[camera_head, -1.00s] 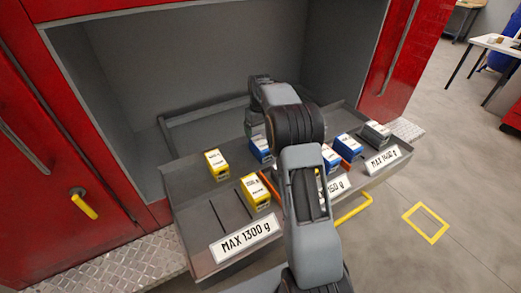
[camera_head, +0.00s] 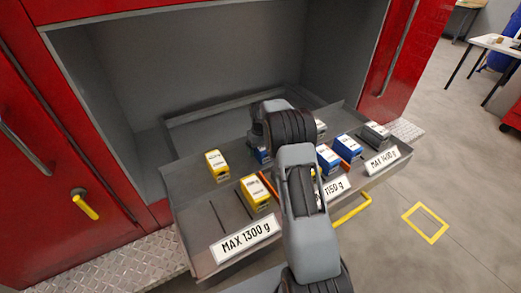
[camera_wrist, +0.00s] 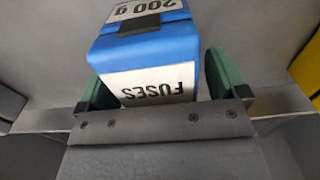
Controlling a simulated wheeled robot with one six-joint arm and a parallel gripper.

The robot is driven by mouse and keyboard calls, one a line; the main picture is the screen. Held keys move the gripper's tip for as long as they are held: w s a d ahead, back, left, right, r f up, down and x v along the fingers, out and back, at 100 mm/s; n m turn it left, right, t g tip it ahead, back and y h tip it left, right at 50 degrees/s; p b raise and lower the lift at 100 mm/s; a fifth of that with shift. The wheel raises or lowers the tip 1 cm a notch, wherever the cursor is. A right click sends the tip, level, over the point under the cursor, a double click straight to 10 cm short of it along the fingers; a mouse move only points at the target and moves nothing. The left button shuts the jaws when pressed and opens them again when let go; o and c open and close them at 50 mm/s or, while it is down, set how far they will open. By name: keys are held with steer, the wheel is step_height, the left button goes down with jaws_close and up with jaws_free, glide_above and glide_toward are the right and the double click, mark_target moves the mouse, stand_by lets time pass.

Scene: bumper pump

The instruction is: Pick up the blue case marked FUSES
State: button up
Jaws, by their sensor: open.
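The blue case marked FUSES (camera_wrist: 150,62) fills the middle of the wrist view, with its label upside down and a 200 g label on its top. My gripper (camera_wrist: 158,82) is open, with one green finger pad on each side of the case. The pads look close to its sides; I cannot tell whether they touch. In the head view my arm hides the gripper, and a sliver of a blue case (camera_head: 262,156) shows beside it, which appears to be the same one.
The open drawer (camera_head: 190,205) holds yellow cases (camera_head: 216,165) (camera_head: 255,193) on the left and blue cases (camera_head: 328,158) (camera_head: 347,147) and a grey case (camera_head: 376,134) on the right. An orange divider (camera_head: 353,161) and the cabinet walls stand close. Bare drawer floor shows at left.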

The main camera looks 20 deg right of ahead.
steer(key=c, duration=1)
steer(key=shift+c, duration=0.5)
steer(key=shift+r, duration=0.15)
